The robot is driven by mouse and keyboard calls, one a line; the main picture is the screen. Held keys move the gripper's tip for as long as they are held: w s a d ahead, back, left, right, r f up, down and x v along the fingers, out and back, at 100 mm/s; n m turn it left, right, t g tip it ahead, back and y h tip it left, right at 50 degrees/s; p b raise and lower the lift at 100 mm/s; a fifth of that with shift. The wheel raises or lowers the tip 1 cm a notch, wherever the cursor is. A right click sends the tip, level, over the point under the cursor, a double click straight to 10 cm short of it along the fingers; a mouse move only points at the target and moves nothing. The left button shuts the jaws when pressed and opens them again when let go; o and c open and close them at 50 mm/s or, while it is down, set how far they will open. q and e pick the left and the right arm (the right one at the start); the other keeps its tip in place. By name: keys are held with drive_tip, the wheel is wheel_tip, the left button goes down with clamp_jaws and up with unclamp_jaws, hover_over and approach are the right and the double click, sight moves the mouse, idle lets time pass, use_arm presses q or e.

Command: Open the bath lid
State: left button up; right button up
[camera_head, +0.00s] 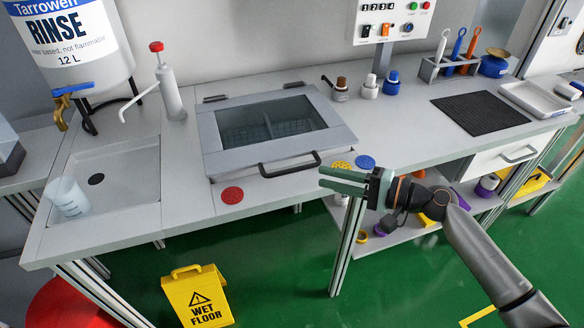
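The bath lid (223,156) is a grey frame with a dark window, set in the worktop at the middle of the head view. It lies shut, and a basket-like grid shows through the window. Its black bar handle (290,165) runs along the front edge. My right gripper (322,180) is just right of and in front of the handle, apart from it, with its green fingers pointing left. The fingers look close to each other, and I cannot tell whether there is a gap between them. My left gripper is not in view.
A red disc (232,195), a yellow disc (341,166) and a blue disc (365,161) lie along the front edge. A pump bottle (170,90) and sink (105,180) are left. A wet floor sign (197,296) stands below. Bottles (340,90) stand behind right.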

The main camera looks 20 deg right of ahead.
sight(298, 171)
drive_tip(key=x, duration=0.9)
drive_tip(key=shift+p, duration=0.4)
drive_tip(key=shift+d, duration=0.1)
clamp_jaws()
idle(0.7)
